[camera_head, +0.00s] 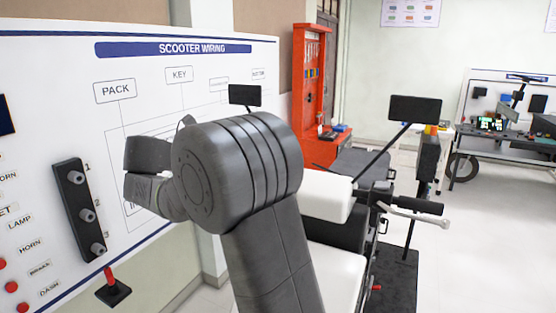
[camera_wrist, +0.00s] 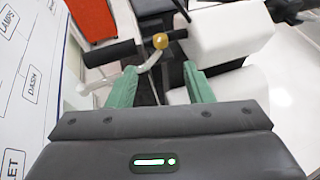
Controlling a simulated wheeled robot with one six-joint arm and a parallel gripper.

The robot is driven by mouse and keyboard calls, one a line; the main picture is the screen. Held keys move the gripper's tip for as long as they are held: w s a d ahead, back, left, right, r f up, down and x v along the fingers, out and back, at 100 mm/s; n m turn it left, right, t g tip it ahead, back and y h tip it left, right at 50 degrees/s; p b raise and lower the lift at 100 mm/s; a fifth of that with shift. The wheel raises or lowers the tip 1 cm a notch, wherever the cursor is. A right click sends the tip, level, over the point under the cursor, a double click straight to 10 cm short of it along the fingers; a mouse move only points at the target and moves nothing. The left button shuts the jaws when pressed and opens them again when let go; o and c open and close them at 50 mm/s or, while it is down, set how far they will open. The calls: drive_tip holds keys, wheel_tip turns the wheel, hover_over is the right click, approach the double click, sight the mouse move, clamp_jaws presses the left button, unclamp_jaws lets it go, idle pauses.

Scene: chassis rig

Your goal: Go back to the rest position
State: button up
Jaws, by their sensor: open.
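My gripper (camera_wrist: 160,88) shows in the wrist view with its two green fingers apart and nothing between them. Beyond the fingers are a scooter handlebar with a black grip (camera_wrist: 110,52), a yellow ball-like part (camera_wrist: 160,41) and a white body panel (camera_wrist: 225,38). In the head view my grey arm is raised and bent in front of the wiring board (camera_head: 190,20). The fingers themselves are hidden there behind the arm.
The board carries a black block with three knobs (camera_head: 80,210) and a red-handled switch (camera_head: 113,288). The scooter (camera_head: 325,195) with mirror (camera_head: 415,108) stands right of my arm. A red tool cabinet (camera_head: 312,95) is behind. Floor (camera_head: 475,250) at right is clear.

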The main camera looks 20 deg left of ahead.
drive_tip(key=p+x, duration=0.2)
drive_tip(key=x, duration=1.1)
drive_tip(key=shift+w+f+p, duration=0.15)
drive_tip(key=shift+w+p, duration=0.05)
drive_tip(key=shift+p, duration=0.15)
drive_tip(key=shift+s, duration=0.1)
